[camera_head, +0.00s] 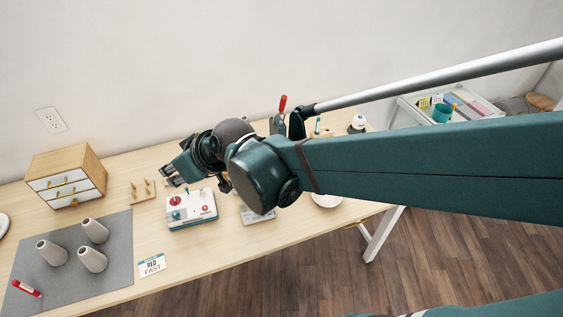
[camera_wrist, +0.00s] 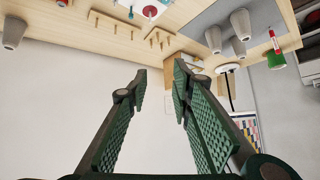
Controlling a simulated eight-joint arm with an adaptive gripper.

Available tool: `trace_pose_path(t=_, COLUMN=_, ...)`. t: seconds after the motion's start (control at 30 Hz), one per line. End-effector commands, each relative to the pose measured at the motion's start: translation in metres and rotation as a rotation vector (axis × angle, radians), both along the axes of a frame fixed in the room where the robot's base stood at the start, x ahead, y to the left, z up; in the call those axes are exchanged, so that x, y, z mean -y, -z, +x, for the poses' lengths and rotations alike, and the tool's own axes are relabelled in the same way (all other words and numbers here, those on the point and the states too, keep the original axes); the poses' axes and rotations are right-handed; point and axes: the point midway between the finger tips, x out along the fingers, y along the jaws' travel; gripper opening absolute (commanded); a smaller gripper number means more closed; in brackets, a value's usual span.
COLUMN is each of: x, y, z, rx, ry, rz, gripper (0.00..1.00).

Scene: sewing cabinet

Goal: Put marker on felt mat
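The grey felt mat (camera_head: 112,262) lies on the left of the table in the head view; part of it also shows in the wrist view (camera_wrist: 206,20). A small red item with a white band (camera_head: 27,289) is at the mat's front left; I cannot tell whether it is a marker. A slim teal upright item (camera_head: 317,125), possibly a marker, is at a wooden block behind my arm. My gripper (camera_head: 167,176) is above the table, between the pegboard and the control box. In the wrist view its fingers (camera_wrist: 160,80) are apart with nothing between them.
Several grey vases (camera_head: 92,261) stand on the mat. A wooden drawer cabinet (camera_head: 67,178), a peg board (camera_head: 142,190), a control box (camera_head: 192,210) and a lettered card (camera_head: 152,265) are nearby. A red-handled tool (camera_head: 283,103) stands behind my arm. Bare tabletop shows along the front.

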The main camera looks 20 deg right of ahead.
Motion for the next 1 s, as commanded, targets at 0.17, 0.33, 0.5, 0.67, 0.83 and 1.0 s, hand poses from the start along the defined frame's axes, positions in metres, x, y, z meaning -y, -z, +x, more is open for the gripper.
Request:
trace_pose_path(t=0.17, x=0.051, y=-0.007, z=-0.013, rx=-0.029, ry=0.092, rz=-0.024, gripper=0.23)
trace_pose_path(t=0.33, x=0.097, y=-0.012, z=-0.028, rx=-0.057, ry=0.179, rz=-0.046, gripper=0.23)
trace_pose_path(t=0.5, x=0.14, y=-0.015, z=-0.047, rx=-0.085, ry=0.268, rz=-0.066, gripper=0.23)
trace_pose_path(t=0.67, x=0.179, y=-0.017, z=-0.067, rx=-0.11, ry=0.354, rz=-0.085, gripper=0.23)
trace_pose_path(t=0.83, x=0.219, y=-0.017, z=-0.092, rx=-0.135, ry=0.447, rz=-0.103, gripper=0.23)
trace_pose_path(t=1.0, x=0.252, y=-0.015, z=-0.117, rx=-0.159, ry=0.535, rz=-0.118, gripper=0.23)
